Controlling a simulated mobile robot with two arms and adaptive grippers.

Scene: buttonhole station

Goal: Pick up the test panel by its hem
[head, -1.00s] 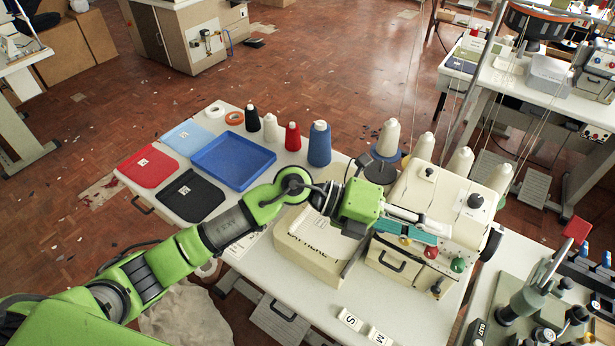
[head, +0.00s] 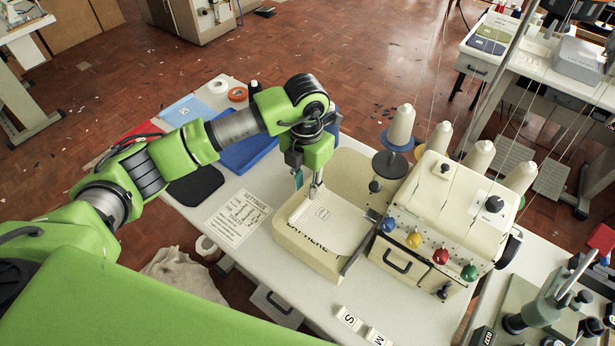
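A pale cream panel with a small printed label (head: 323,213), which looks like the test panel, lies on the bed of the cream sewing machine (head: 315,249), left of its head. My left gripper (head: 307,190) points down over the panel's far-left edge. Its two fingers, one teal and one grey, stand apart with nothing seen between them. The fingertips are close to the panel, but I cannot tell whether they touch it. Which edge is the hem is too small to make out. My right gripper is not in view.
The machine head (head: 445,215) with coloured knobs and thread cones stands right of the panel. A blue tray (head: 247,153), a black panel (head: 196,186) and a settings sheet (head: 238,218) lie to the left. S and M blocks (head: 348,318) sit at the front.

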